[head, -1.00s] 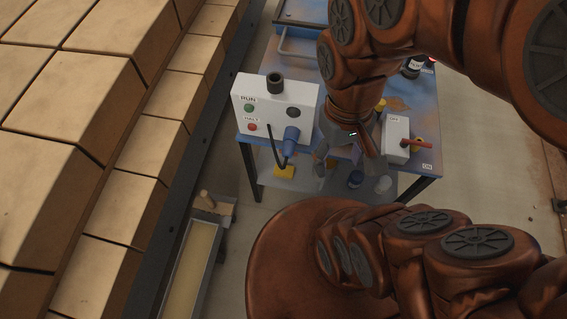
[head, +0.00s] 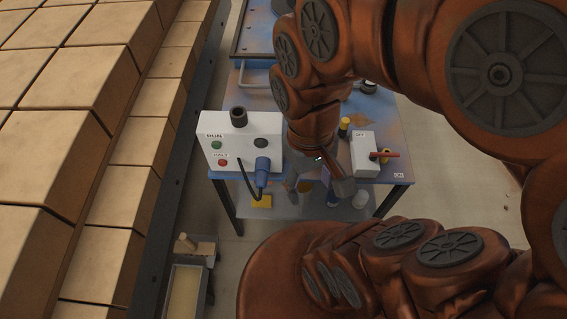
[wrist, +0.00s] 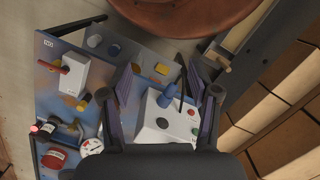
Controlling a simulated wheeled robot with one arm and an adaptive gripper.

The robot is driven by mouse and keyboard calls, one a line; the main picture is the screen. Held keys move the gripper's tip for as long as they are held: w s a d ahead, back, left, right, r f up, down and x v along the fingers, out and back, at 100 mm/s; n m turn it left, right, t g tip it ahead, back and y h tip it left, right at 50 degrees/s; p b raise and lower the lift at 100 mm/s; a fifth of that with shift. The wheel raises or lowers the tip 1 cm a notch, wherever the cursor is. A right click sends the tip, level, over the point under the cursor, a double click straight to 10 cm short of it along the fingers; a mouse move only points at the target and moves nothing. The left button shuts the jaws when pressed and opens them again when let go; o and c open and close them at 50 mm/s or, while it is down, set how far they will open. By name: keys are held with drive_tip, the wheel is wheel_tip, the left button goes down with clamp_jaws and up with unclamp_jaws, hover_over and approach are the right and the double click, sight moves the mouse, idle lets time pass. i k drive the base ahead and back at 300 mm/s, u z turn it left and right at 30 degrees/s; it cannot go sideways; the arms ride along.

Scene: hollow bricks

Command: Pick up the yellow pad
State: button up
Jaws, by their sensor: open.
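The yellow pad (head: 261,201) lies on the lower shelf of the blue-topped table, below the white control box. It also shows in the wrist view (wrist: 162,69) as a small yellow patch on the shelf. My gripper (head: 318,188) hangs at the table's front edge, to the right of the pad in the head view. Its two fingers are spread and nothing is between them. In the wrist view my gripper (wrist: 160,78) frames the white box and the pad from above, well apart from the pad.
The white RUN/HALT box (head: 225,150) with a blue plug and black cable stands on the table (head: 385,190). A white switch box (head: 362,157) with a red lever stands to the right. Blue and white cylinders (head: 360,200) share the shelf. Bricks (head: 120,180) fill the left.

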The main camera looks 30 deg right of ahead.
sight(266, 201)
drive_tip(key=u, duration=0.5)
drive_tip(key=k, duration=1.25)
drive_tip(key=u, duration=1.4)
